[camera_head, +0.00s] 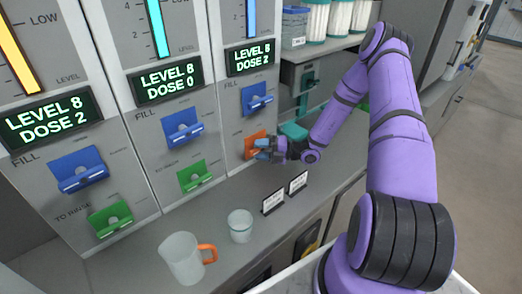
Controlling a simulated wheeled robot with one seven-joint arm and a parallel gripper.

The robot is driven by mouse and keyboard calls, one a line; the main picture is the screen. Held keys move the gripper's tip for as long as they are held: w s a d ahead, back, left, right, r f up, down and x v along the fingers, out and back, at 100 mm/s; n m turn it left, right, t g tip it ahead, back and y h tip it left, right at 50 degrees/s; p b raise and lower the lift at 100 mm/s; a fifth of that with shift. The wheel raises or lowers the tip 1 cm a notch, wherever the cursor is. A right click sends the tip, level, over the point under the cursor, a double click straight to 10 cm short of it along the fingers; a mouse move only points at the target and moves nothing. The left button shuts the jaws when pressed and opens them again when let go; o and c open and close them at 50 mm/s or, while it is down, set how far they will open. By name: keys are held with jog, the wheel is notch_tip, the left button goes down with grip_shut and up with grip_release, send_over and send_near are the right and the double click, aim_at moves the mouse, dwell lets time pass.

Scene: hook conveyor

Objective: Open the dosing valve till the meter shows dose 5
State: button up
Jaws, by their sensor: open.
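Three dosing panels stand side by side. The right panel's meter (251,57) reads LEVEL 8, DOSE 2. The middle meter (166,81) reads LEVEL 8, DOSE 0, and the left meter (49,119) reads LEVEL 8, DOSE 2. Each panel has a blue valve lever under its FILL label: right (257,98), middle (184,132), left (78,171). My gripper (262,148) is open at the orange lever (253,143) low on the right panel and partly covers it. I cannot tell whether it touches the lever.
Green levers sit low on the middle panel (194,176) and left panel (110,217). A frosted jug (182,259) with an orange handle and a glass beaker (240,226) stand on the counter. Two small label cards (273,200) stand to their right.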

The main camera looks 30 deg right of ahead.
jog(key=shift+c, duration=0.2)
grip_shut()
jog(key=n+g+h, duration=0.1)
jog(key=n+h, duration=0.3)
jog(key=h, duration=0.1)
jog(key=n+h, duration=0.2)
jog(key=shift+f+g+h, duration=0.2)
jog(key=shift+g+h, duration=0.1)
jog(key=shift+g, duration=0.1)
jog(key=shift+d, duration=0.1)
dwell(0.6)
jog(key=shift+o, duration=0.2)
grip_release()
